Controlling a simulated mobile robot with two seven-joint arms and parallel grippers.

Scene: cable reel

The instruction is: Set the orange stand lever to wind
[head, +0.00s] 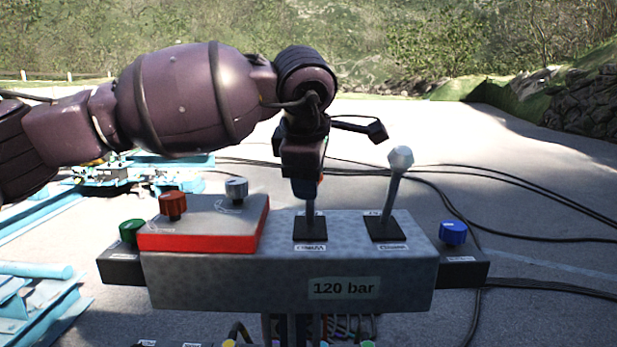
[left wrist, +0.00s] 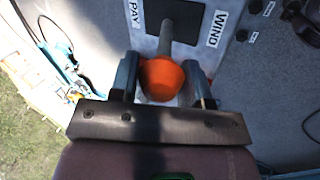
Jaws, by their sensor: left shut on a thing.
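The orange stand lever stands in the left of two black slot plates on the grey control stand (head: 200,280). Its orange knob (left wrist: 163,82) sits between the two fingers of my left gripper (left wrist: 163,72), which is shut on it. In the left wrist view, the PAY label (left wrist: 134,16) is left of the slot and the WIND label (left wrist: 217,28) is right of it. In the head view, my left gripper (head: 308,188) comes down over the lever (head: 310,215) and hides most of the knob. The shaft looks near upright there. My right gripper is out of view.
A second lever with a white knob (head: 400,160) stands close to the right. A red-edged box (head: 200,240) with red and grey knobs is at the left. A green knob (head: 131,230) and a blue knob (head: 453,233) flank the stand. Black cables (head: 520,180) lie behind.

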